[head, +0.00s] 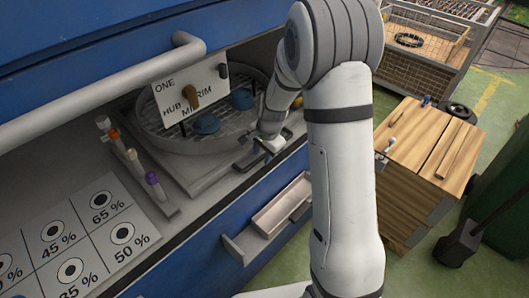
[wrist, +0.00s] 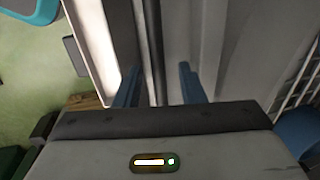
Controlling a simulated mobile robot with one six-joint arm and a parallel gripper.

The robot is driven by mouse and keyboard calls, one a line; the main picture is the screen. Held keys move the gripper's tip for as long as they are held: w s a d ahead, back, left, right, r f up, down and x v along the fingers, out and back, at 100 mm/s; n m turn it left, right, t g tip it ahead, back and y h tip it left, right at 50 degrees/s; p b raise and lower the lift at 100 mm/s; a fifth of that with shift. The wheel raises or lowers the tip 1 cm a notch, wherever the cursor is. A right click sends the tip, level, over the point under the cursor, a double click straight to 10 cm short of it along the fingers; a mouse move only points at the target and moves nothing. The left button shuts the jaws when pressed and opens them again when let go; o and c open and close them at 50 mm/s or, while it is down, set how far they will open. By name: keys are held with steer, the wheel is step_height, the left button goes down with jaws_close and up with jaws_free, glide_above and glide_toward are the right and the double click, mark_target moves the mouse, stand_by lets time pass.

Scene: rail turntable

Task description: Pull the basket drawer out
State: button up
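The basket drawer is a grey sliding base (head: 205,178) with a round wire basket (head: 150,128) on it, inside the blue cabinet. A dark handle (head: 247,163) shows at its front right corner, partly hidden by my gripper. My gripper (head: 265,148) is at that front corner, pointing down. In the wrist view its two blue fingers (wrist: 160,85) are apart, with a dark strip running between them. I cannot tell whether that strip is the handle or the counter edge. No grip on anything shows.
A small cream drawer (head: 280,205) stands open below, in the blue front. Blue discs and a lettered sign (head: 192,95) are in the basket. A wooden crate (head: 430,150) is at right on the green floor.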

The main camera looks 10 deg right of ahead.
jaws_close()
stand_by(0.3)
